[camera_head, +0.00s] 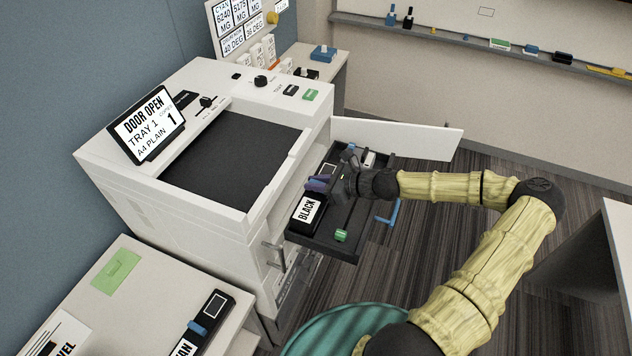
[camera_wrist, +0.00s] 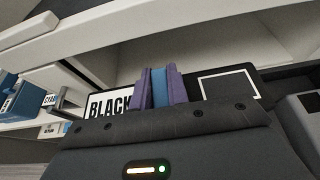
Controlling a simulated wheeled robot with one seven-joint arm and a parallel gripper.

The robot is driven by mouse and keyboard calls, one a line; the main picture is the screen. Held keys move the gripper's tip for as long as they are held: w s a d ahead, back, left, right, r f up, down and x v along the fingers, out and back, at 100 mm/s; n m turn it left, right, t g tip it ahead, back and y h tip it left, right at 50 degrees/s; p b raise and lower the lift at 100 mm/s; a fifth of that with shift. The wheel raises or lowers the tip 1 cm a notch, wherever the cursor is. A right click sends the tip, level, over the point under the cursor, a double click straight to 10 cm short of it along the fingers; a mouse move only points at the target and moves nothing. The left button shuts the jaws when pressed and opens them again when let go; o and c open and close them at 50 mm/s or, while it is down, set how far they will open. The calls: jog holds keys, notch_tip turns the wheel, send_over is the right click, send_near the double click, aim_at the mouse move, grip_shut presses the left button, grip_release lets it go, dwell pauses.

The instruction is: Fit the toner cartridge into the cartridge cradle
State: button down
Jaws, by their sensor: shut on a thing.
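The toner cartridge (camera_head: 307,211) is dark with a white label reading BLACK. My gripper (camera_head: 319,184) is shut on it from above. In the wrist view, the purple finger pads of my gripper (camera_wrist: 161,87) close on the blue grip (camera_wrist: 159,84) of the cartridge (camera_wrist: 109,103). The cartridge cradle (camera_head: 325,242) is a dark tray drawn out of the white printer. The cartridge is over or in its left side; I cannot tell whether it is fully seated. My gripper and arm hide part of the cradle.
The printer (camera_head: 130,185) has an open white door (camera_head: 400,138) behind my arm, and its display reads DOOR OPEN. A green tab (camera_head: 341,235) and blue lever (camera_head: 388,214) are at the cradle. Another cartridge (camera_head: 213,310) lies on the side table (camera_head: 150,270) at lower left.

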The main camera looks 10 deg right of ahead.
jog(key=shift+f+b, duration=0.85)
jog(key=shift+f, duration=0.8)
jog(key=c, duration=1.3)
grip_release()
jog(key=b+v, duration=0.2)
jog(key=v, duration=1.5)
jog(key=shift+s+d+r+b, duration=0.1)
jog(key=shift+d+r+b, duration=0.1)
jog(key=shift+b, duration=0.15)
jog(key=shift+f, duration=0.1)
